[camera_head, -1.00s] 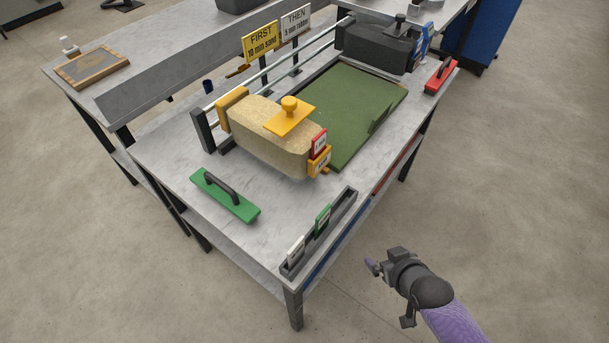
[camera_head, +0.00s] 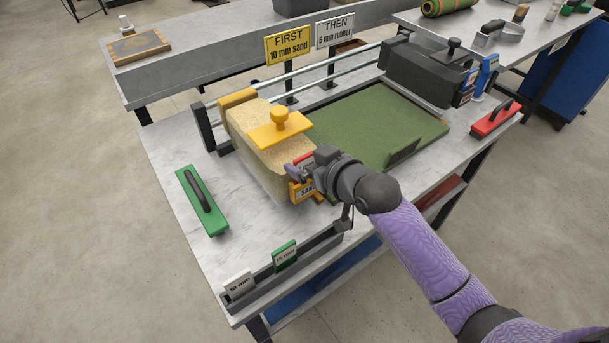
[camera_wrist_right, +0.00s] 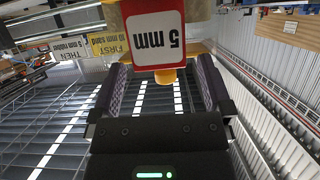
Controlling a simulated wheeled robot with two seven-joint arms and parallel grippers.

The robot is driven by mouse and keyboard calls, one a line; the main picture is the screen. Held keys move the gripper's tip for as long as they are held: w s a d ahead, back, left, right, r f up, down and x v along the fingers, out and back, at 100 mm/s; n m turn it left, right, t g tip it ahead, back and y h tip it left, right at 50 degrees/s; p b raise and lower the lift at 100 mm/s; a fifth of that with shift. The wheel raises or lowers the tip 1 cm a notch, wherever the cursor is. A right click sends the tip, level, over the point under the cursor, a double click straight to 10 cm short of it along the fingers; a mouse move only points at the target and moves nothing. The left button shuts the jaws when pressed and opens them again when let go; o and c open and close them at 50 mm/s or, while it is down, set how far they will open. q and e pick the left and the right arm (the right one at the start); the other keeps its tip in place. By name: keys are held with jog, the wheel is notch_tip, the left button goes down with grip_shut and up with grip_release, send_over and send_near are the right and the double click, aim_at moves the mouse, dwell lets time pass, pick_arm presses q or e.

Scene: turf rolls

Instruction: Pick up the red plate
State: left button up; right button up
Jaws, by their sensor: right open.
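The red plate (camera_head: 303,158) is a small red-bordered card at the front end of the sand hopper (camera_head: 255,155), above a yellow SAND sign (camera_head: 302,190). My right gripper (camera_head: 293,172) is in front of it and hides much of it in the head view. In the right wrist view the red plate (camera_wrist_right: 155,38) appears upside down, reading 5 mm. It stands just beyond and between the fingertips of the open right gripper (camera_wrist_right: 160,72), with visible gaps on both sides. I see no grip on it. My left gripper is not in view.
A grey rack (camera_head: 300,262) at the table's front edge holds a white card (camera_head: 240,285) and a green card (camera_head: 285,255). Green turf (camera_head: 375,125) lies behind my right arm.

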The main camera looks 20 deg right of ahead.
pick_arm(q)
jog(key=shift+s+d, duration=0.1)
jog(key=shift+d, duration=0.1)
pick_arm(e)
grip_shut()
